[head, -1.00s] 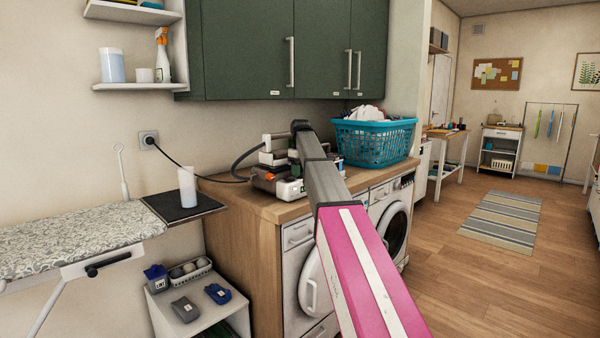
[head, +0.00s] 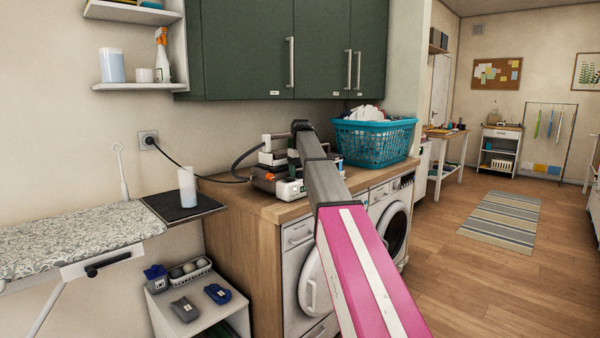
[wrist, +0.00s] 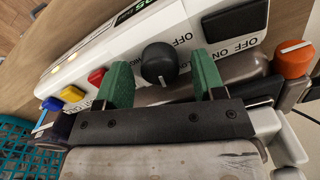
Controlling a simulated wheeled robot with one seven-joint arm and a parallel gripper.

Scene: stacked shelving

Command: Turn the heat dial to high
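In the wrist view a round black dial (wrist: 160,63) with a white pointer line sits on the sloped white front of an appliance (wrist: 85,58). The pointer line is on the dial's lower side, towards my gripper's palm. My gripper (wrist: 162,78) is open, its two green fingers on either side of the dial, with a visible gap on each side. Print beside the dial is partly hidden by the fingers. In the head view the appliance (head: 289,189) stands on the wooden counter, and my arm hides much of it and the dial.
Red (wrist: 97,76), yellow and blue controls lie left of the dial in the wrist view. A black OFF/ON rocker (wrist: 235,22) and an orange knob (wrist: 293,59) lie right. A teal laundry basket (head: 372,144) stands beside the appliance on the counter (head: 240,197).

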